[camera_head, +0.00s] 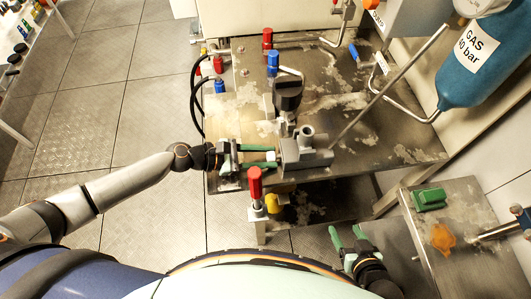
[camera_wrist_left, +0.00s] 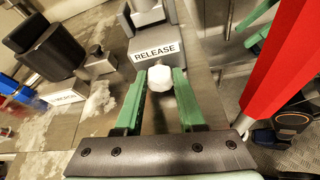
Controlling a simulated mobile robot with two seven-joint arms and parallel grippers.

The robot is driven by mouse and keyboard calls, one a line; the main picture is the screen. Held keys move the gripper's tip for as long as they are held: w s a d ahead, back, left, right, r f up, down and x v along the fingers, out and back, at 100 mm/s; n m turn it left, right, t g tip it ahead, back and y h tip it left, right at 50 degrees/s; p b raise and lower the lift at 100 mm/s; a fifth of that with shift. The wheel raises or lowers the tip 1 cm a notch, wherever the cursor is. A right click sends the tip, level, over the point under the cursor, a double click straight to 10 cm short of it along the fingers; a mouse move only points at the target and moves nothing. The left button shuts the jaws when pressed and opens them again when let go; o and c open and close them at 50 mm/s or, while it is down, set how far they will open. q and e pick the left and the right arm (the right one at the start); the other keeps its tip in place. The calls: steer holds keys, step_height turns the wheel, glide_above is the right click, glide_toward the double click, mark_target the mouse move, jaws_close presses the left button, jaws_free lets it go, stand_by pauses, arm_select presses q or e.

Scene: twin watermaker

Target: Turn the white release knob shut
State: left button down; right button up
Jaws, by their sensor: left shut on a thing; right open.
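The white release knob (camera_wrist_left: 161,78) shows in the left wrist view as a small, rounded white piece in front of a grey metal block with a RELEASE label (camera_wrist_left: 155,50). My left gripper (camera_wrist_left: 164,84) has its green fingers on either side of the knob and is shut on it. In the head view my left gripper (camera_head: 262,156) reaches in from the left against the grey block (camera_head: 305,156). My right gripper (camera_head: 347,240) is open and empty at the lower right, below the bench edge.
A red-handled valve (camera_head: 255,185) stands close in front of my left gripper, and its red handle (camera_wrist_left: 290,60) fills the right of the wrist view. A black knob (camera_head: 287,95), blue and red valves and a slanted metal rod (camera_head: 385,90) stand behind. Tiled floor at left is clear.

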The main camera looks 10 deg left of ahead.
arm_select(q)
steer(key=c, duration=0.8)
jaws_free()
steer(key=shift+a, duration=0.1)
steer(key=b+v, duration=0.1)
steer(key=v, duration=1)
steer(key=shift+s+a+r, duration=0.1)
steer(key=shift+s+a, duration=0.05)
steer(key=shift+a, duration=0.05)
steer(key=shift+s+a+r, duration=0.15)
steer(key=shift+a+r, duration=0.15)
steer(key=shift+a, duration=0.05)
